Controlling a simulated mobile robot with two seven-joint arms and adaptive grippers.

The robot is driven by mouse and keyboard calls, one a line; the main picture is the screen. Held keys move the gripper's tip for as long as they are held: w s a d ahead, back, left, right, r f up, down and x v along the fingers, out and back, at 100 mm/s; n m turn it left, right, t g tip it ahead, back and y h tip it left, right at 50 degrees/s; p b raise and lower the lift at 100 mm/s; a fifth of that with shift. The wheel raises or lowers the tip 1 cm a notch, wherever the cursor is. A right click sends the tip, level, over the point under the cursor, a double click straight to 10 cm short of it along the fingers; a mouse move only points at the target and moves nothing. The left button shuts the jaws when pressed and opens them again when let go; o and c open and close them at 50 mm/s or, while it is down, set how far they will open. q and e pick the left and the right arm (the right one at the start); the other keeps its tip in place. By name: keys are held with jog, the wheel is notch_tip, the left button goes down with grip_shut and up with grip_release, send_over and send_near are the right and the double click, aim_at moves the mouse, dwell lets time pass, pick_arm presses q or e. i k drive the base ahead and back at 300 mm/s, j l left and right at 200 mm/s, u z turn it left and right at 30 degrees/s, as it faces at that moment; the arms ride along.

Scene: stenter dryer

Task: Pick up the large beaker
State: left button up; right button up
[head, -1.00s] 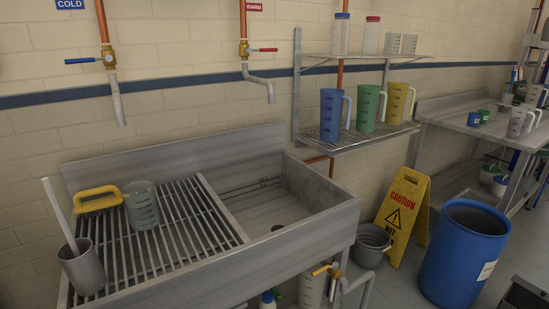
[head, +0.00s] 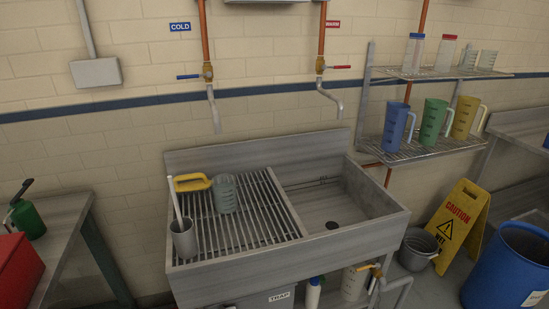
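In the head view a translucent grey-green beaker (head: 224,194) with dark graduation marks stands upright on the slatted drainboard (head: 262,225) on the left side of the metal sink. It is the largest beaker I can make out here. A yellow-handled brush or scrubber (head: 191,182) lies close to its left. A grey metal cup (head: 184,240) with a long pale handle stands at the drainboard's front left. Neither of my grippers is in view.
The sink basin (head: 335,208) is empty. Blue (head: 396,124), green (head: 433,121) and yellow (head: 465,118) jugs stand on a wire shelf at right. A yellow caution sign (head: 460,222), grey bucket (head: 418,248) and blue barrel (head: 510,268) occupy the right floor. A bench (head: 62,232) stands at left.

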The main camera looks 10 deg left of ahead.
aim_at(224, 186)
jog(key=k+j+u, duration=0.15)
jog(key=u, duration=0.55)
